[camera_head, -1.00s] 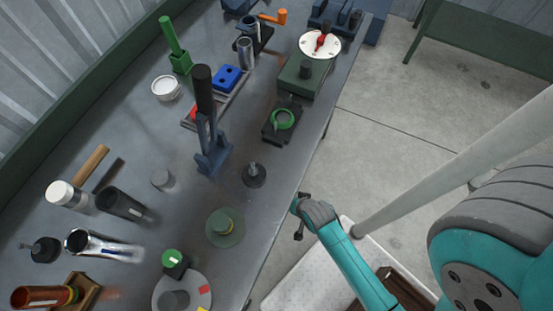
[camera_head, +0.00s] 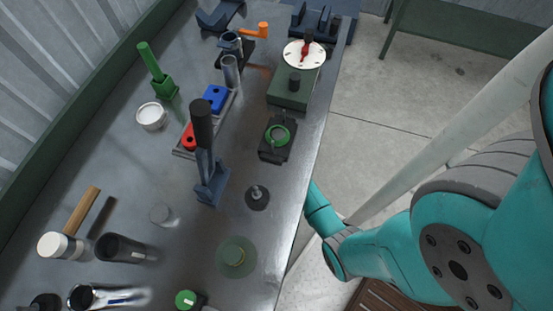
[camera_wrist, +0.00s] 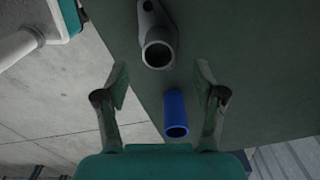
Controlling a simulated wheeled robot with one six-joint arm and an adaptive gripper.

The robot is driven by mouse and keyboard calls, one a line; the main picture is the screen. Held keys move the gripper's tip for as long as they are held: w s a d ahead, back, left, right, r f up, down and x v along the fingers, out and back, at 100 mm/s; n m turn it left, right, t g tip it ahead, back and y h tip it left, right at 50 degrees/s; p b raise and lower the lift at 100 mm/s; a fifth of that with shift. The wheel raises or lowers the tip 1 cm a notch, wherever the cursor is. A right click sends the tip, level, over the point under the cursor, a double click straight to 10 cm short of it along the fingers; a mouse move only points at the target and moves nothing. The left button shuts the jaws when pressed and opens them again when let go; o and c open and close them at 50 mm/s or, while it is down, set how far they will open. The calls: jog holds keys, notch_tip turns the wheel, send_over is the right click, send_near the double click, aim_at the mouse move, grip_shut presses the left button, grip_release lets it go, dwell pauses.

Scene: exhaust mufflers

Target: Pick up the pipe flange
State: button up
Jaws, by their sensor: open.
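In the wrist view, a grey metal part with a flat oval plate and a round, open pipe stub (camera_wrist: 158,48) appears to be the pipe flange. It rests on a dark green surface (camera_wrist: 240,50), just beyond my fingertips. My gripper (camera_wrist: 162,76) is open, its two fingers wide apart and nothing held between them. A blue tube (camera_wrist: 176,113) shows between the fingers, nearer the palm and the right finger; I cannot tell its height relative to them. My gripper does not show in the head view, and I cannot pick out this flange there.
The head view shows a crowded metal bench (camera_head: 130,190) with a black-handled toggle clamp (camera_head: 207,150), a green ring on a black block (camera_head: 277,137), a mallet (camera_head: 65,240) and a faint green disc (camera_head: 236,257). A green table (camera_head: 465,30) stands beyond clear concrete floor.

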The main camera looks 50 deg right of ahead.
jog(key=shift+s+f, duration=0.1)
jog(key=shift+f, duration=3.8)
jog(key=c, duration=1.1)
